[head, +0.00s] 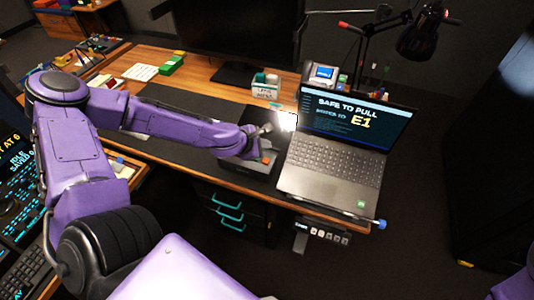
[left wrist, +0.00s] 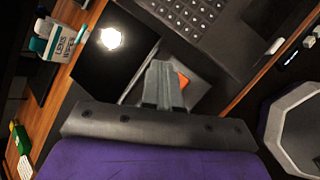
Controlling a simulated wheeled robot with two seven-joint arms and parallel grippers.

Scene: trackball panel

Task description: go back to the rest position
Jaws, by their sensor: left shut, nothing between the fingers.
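My left gripper (head: 266,129) reaches in from the left over the desk, beside the laptop's left edge. Its fingers are together with nothing between them, and they also show shut in the left wrist view (left wrist: 160,72). Below and beside it is a grey panel unit (head: 245,166) with an orange part (head: 265,160). The orange part shows just right of the fingers in the left wrist view (left wrist: 183,80). Whether the fingers touch the unit cannot be told. My right gripper is out of view.
An open laptop (head: 333,163) with "SAFE TO PULL" and "E1" on screen stands right of the gripper. A monitor (head: 240,40), a labelled box (head: 265,86) and a black lamp (head: 420,38) stand behind. A dark mat (head: 165,143) covers the desk under my forearm.

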